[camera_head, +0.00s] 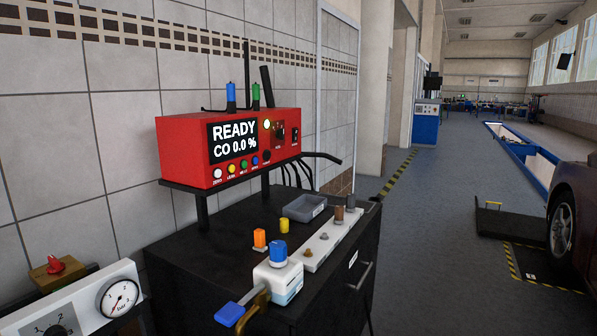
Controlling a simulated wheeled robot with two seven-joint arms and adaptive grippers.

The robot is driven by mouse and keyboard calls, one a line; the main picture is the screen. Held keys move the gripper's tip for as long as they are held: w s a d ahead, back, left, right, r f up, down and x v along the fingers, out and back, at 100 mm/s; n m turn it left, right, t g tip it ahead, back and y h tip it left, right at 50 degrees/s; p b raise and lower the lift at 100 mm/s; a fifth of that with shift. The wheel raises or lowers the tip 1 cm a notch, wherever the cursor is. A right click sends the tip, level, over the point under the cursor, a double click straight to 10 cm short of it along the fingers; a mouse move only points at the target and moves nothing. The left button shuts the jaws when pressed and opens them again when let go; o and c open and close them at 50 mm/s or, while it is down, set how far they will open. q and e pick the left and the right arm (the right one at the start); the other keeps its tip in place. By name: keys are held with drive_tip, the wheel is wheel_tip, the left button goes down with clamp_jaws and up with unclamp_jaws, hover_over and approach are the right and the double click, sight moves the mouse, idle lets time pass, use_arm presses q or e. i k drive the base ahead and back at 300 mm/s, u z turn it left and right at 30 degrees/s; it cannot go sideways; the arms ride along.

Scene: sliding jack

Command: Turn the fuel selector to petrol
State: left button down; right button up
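A red gas analyser (185,150) stands on a raised black shelf above a dark cabinet. Its screen (234,139) reads "READY" and "CO 0.0 %". A dark rotary knob (280,131) sits on the right part of its front, with a lit round lamp (266,124) beside it and a small dark switch (295,134) to its right. The knob looks like the fuel selector, but its labels and pointer are too small to read. Several coloured buttons run along the lower front. Neither of my grippers is in view.
The dark cabinet top (222,243) holds a grey tray (304,208), a white strip with fittings (330,240), a blue-capped white bottle (278,279) and orange and yellow caps. A white gauge panel (92,313) is at lower left. Open floor lies right; a car (577,225) stands beyond.

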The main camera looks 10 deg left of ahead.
sight(279, 133)
drive_tip(key=u, duration=0.25)
drive_tip(key=i, duration=0.95)
drive_tip(key=u, duration=0.25)
